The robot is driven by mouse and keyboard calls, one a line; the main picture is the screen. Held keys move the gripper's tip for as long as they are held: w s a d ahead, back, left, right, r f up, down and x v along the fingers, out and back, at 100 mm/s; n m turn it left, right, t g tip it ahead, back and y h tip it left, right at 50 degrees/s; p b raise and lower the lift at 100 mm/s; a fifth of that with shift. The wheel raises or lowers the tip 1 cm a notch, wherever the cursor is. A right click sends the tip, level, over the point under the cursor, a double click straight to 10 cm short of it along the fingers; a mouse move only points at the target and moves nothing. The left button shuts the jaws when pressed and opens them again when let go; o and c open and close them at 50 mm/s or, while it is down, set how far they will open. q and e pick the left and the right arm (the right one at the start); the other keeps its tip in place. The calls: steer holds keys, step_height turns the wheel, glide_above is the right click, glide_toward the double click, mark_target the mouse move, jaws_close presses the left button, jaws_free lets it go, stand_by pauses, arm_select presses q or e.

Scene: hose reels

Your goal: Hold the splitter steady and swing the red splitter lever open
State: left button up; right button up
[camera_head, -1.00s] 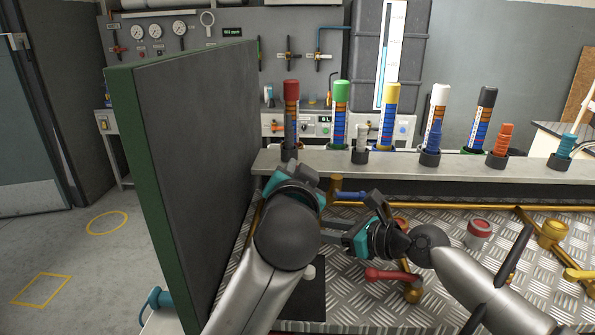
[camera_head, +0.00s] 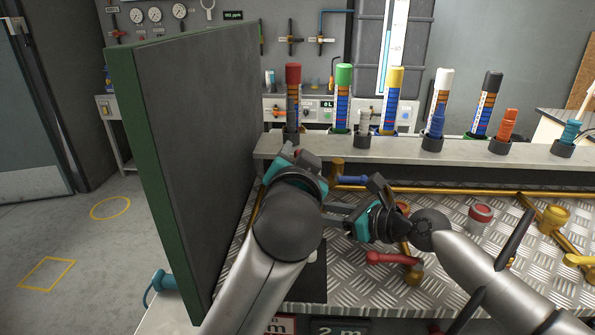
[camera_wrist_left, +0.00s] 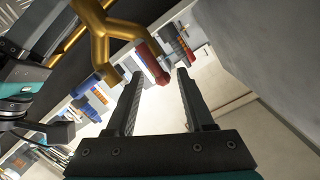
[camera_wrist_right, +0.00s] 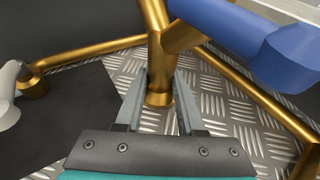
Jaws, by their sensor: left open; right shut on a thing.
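The brass splitter (camera_head: 337,168) stands at the left end of the metal work surface and forks in a Y in the left wrist view (camera_wrist_left: 98,40). Its red lever (camera_wrist_left: 152,65) lies at the tips of my left gripper (camera_wrist_left: 160,76), which is open, with the lever between or just beyond the fingertips; contact is unclear. Its blue lever (camera_head: 352,180) points right and shows large in the right wrist view (camera_wrist_right: 290,50). My right gripper (camera_wrist_right: 160,92) is shut on the splitter's upright brass stem (camera_wrist_right: 158,98). In the head view my left wrist hides most of the red lever.
A tall dark panel (camera_head: 195,160) with a green edge stands close left of my left arm. A grey ledge (camera_head: 420,155) with several coloured tubes runs behind. Another red-handled brass valve (camera_head: 388,258) lies in front of my right gripper. A red-topped fitting (camera_head: 481,214) is to the right.

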arm_select(q)
steer(key=s+r, duration=0.1)
steer(key=s, duration=0.9)
steer(key=shift+s+r, duration=0.25)
steer(key=shift+r, duration=0.1)
arm_select(e)
steer(key=shift+f, duration=0.2)
steer(key=o, duration=1)
steer(key=shift+r, duration=0.15)
steer(key=shift+o, duration=0.2)
steer(key=shift+d, duration=0.1)
